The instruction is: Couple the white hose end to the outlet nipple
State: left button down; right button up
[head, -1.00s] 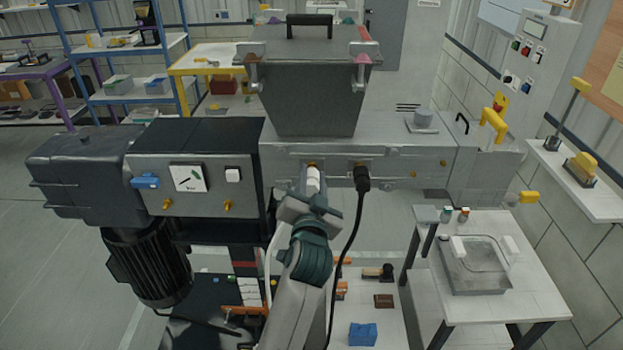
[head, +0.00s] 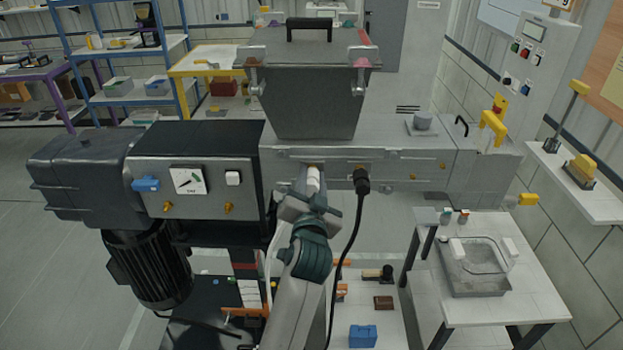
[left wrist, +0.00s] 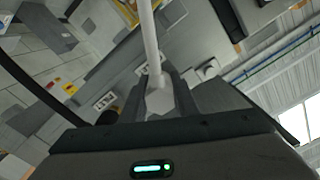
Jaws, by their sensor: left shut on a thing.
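The white hose end (head: 313,179) is upright at the front of the feeder's grey trough, just under the brass outlet nipple (head: 312,165). From the head it looks in line with the nipple; whether they touch or are joined I cannot tell. My left gripper (head: 310,197) is shut on the white hose end from below and in front. In the left wrist view, the white coupling (left wrist: 158,97) sits between the dark fingers, with the white hose (left wrist: 149,40) running away from it. My right gripper is not in view.
A black hose (head: 361,185) hangs from a neighbouring fitting close on the right of my left gripper. The black control box (head: 200,185) and motor (head: 150,265) stand to the left. A white table (head: 480,310) with a tray is at right.

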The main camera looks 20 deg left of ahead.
pick_arm(q)
jog(key=c, duration=0.8)
grip_release()
jog(key=shift+s, duration=0.15)
